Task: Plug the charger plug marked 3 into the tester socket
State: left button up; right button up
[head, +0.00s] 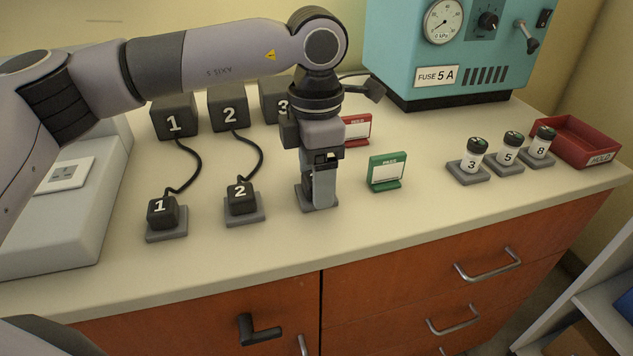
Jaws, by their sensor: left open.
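The charger block marked 3 (274,103) stands at the back of the counter, partly behind my left arm. Its plug is not visible; my left gripper covers the spot above a grey pad (304,199) in line with the other plugs' pads. My left gripper (319,197) points down over that pad with its jaws open. I cannot tell whether the plug is between the fingers. The tester socket (66,174) is a white plate on top of a pale grey box (60,235) at the left. My right gripper is not in view.
Chargers 1 (173,117) and 2 (230,110) have cords to plugs 1 (162,212) and 2 (241,198) on pads. Right are a green card stand (386,172), red card stand (357,130), numbered fuses (473,155), red tray (578,140) and teal machine (455,50).

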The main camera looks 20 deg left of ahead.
pick_arm(q)
grip_shut()
jog(key=shift+r+p, duration=2)
jog(key=shift+r, duration=1.05)
